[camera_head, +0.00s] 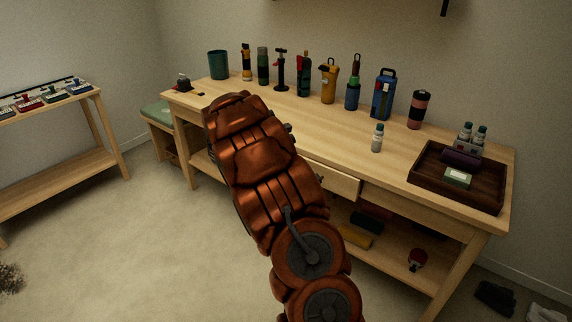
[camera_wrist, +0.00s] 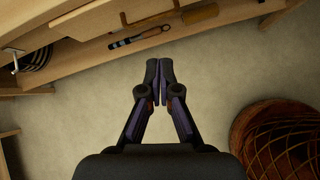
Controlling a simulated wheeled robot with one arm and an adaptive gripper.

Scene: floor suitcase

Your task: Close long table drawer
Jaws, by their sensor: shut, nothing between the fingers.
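The long wooden table (camera_head: 225,93) stands along the back wall. One of its drawers (camera_head: 335,182) juts out from the front, just right of my arm; my arm hides part of it. A second drawer front (camera_head: 425,213), further right, looks flush. My gripper is hidden behind my arm in the head view. In the wrist view my gripper (camera_wrist: 160,82) is shut and empty, with its fingertips together over the floor, below the table's wooden edges. Which of those wooden edges is the drawer, I cannot tell.
Bottles, flasks and a dark tray (camera_head: 456,204) stand on the tabletop. The lower shelf (camera_head: 385,255) holds several items; a striped-handled tool (camera_wrist: 138,36) shows there in the wrist view. A green-topped stool (camera_head: 158,113) is at the left end. The floor (camera_head: 150,240) left of my arm is clear.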

